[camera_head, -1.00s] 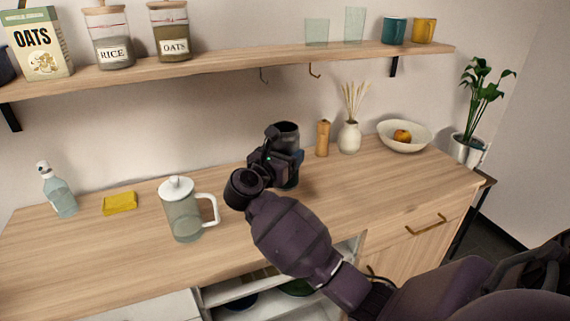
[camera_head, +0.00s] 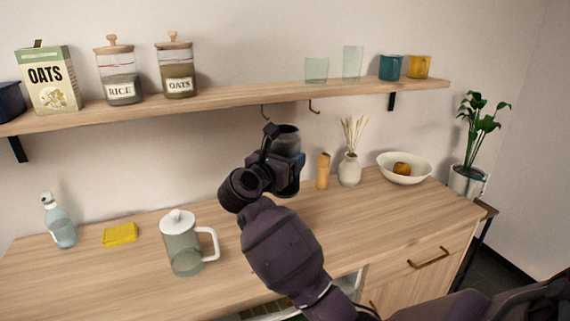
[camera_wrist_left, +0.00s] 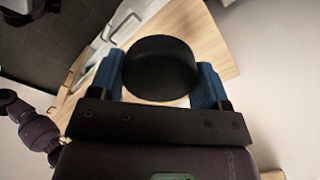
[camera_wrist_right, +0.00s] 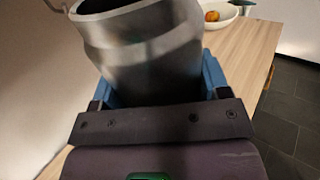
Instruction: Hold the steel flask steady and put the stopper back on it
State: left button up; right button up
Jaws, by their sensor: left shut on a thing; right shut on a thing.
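The steel flask (camera_head: 288,142) is grey with an open, dark mouth; its mouth and upper body fill the top of the right wrist view (camera_wrist_right: 145,55). My right gripper (camera_head: 284,165) is shut around the flask, with one blue finger on each side. In the head view the flask looks roughly upright, near the back of the counter, and the arm hides part of it. The stopper (camera_wrist_left: 160,68) is a dark round piece in the left wrist view. My left gripper (camera_wrist_left: 160,85) is shut on it between its blue fingers. My left gripper is outside the head view.
A glass pitcher (camera_head: 183,250) with white lid, yellow sponge (camera_head: 120,234) and bottle (camera_head: 60,225) stand left on the counter (camera_head: 110,280). A wooden mill (camera_head: 322,172), vase (camera_head: 349,170) and bowl (camera_head: 418,173) stand right. A shelf (camera_head: 230,98) with jars runs above.

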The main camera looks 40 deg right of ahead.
jog(key=shift+r, duration=0.4)
jog(key=o, duration=0.5)
jog(key=c, duration=0.7)
